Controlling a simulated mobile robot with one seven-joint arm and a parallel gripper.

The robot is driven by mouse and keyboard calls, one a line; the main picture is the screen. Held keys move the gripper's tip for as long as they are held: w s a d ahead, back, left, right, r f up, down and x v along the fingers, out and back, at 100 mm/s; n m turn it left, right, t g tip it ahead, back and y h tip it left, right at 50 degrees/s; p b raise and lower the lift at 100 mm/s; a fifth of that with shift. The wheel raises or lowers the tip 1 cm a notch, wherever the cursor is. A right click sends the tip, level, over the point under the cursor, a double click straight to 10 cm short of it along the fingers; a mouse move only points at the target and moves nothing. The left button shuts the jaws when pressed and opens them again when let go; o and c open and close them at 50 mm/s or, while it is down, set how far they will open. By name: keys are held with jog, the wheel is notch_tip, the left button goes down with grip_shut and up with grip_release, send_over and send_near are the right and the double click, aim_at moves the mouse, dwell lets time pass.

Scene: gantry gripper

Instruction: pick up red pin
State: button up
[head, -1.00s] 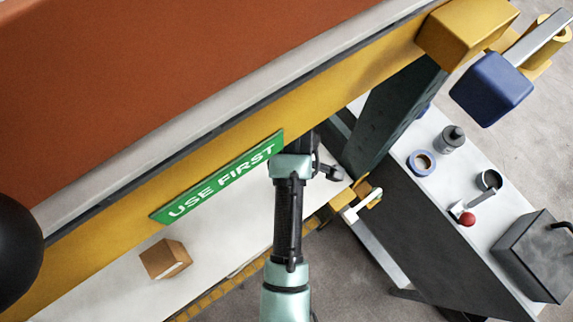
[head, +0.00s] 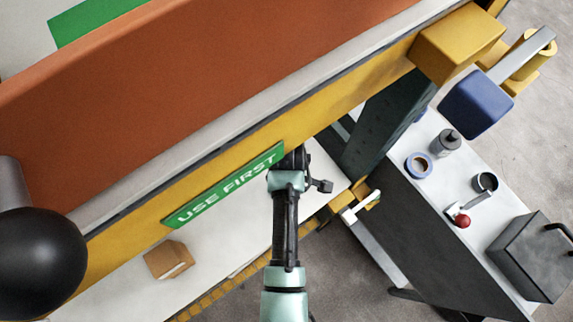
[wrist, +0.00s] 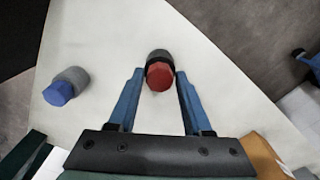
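The red pin (wrist: 159,76) shows in the wrist view as a red faceted end on a dark grey cylindrical body, on a white surface (wrist: 215,65). My gripper (wrist: 160,72) has two blue fingers spread apart, one on each side of the pin's red end. Small gaps show between the fingers and the pin; I cannot tell the height between them. A similar blue pin (wrist: 59,92) with a grey body lies to the left. In the head view the yellow beam hides my fingers and both pins.
A yellow beam with a green "USE FIRST" sign (head: 224,187) crosses over the white surface. A cardboard box (head: 168,260) sits on that surface at lower left.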

grip_shut()
jog(key=shift+r, duration=0.1)
